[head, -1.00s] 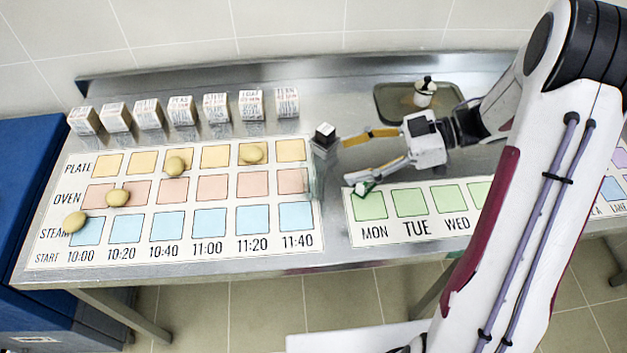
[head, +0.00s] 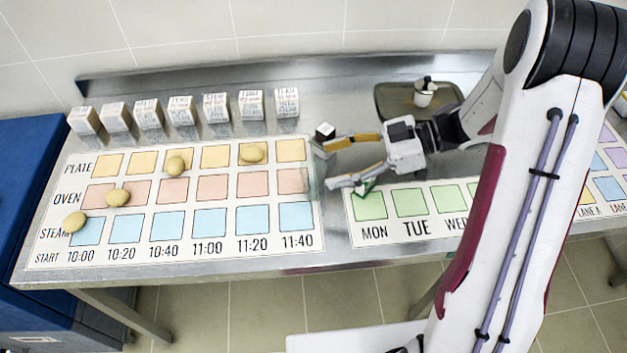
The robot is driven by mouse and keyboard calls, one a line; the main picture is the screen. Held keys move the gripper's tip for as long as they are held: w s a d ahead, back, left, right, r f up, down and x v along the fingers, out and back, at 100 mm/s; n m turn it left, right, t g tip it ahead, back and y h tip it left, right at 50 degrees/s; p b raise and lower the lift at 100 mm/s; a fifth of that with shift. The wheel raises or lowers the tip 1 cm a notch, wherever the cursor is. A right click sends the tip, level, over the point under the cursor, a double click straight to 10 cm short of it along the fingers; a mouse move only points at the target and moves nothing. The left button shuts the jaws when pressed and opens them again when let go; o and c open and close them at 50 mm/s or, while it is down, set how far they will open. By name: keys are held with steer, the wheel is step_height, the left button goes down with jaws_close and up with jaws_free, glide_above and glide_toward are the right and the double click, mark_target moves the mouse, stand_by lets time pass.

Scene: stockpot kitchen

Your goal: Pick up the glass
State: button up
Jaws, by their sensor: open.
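A clear, faint glass (head: 311,183) stands at the right end of the big timetable sheet, beside the last pink square. Its outline is hard to make out. My gripper (head: 322,166) is open and just to the right of the glass, fingers pointing left. One fingertip is on the far side and the other on the near side. I cannot tell whether either finger touches the glass or whether it is between the fingertips.
A small dark-topped cube (head: 325,131) stands close behind the far finger. A small green item (head: 364,188) lies under the near finger. A tray (head: 392,100) with a white cup (head: 424,95) is behind my gripper. Labelled blocks (head: 216,107) line the back left.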

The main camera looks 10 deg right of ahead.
mark_target(321, 166)
steer(key=shift+x, duration=1.95)
steer(key=shift+r, duration=0.1)
steer(key=c, duration=1.7)
